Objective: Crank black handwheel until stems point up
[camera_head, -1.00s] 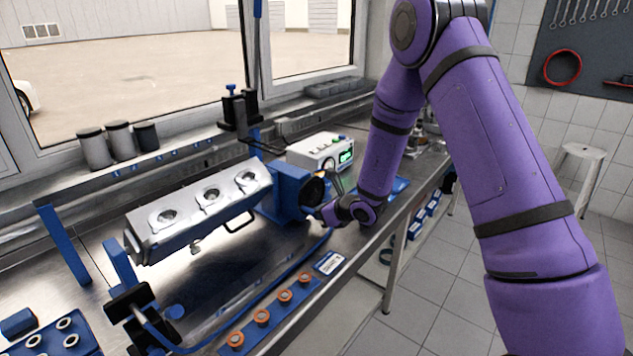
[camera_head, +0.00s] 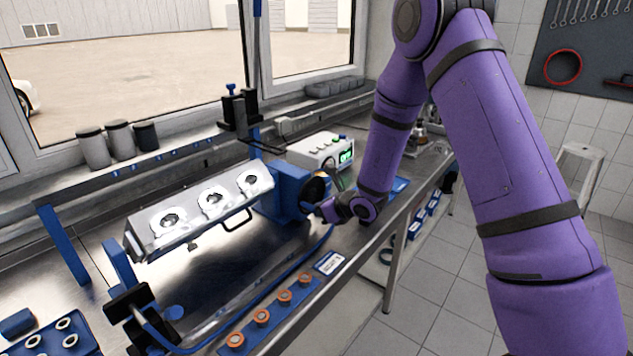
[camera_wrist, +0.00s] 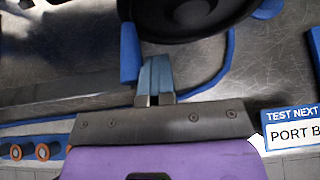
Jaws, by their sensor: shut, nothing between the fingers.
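The metal cylinder head (camera_head: 192,235) is held in the blue stand, its face with three round ports tilted up and toward me. I cannot make out the stems clearly. The black handwheel (camera_head: 318,187) is on the right side of the blue gearbox (camera_head: 289,190), partly hidden by my arm. In the wrist view the handwheel (camera_wrist: 185,18) fills the top. My gripper (camera_wrist: 155,72) is shut and empty, its blue fingertips just below the wheel's rim. A blue peg (camera_wrist: 129,52) stands close beside the left fingertip; I cannot tell whether they touch.
A white box with a green display (camera_head: 322,152) stands behind the gearbox. A blue strip with orange rings (camera_head: 262,318) and a label card (camera_head: 329,263) lie along the front edge. Dark canisters (camera_head: 118,137) stand on the window ledge.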

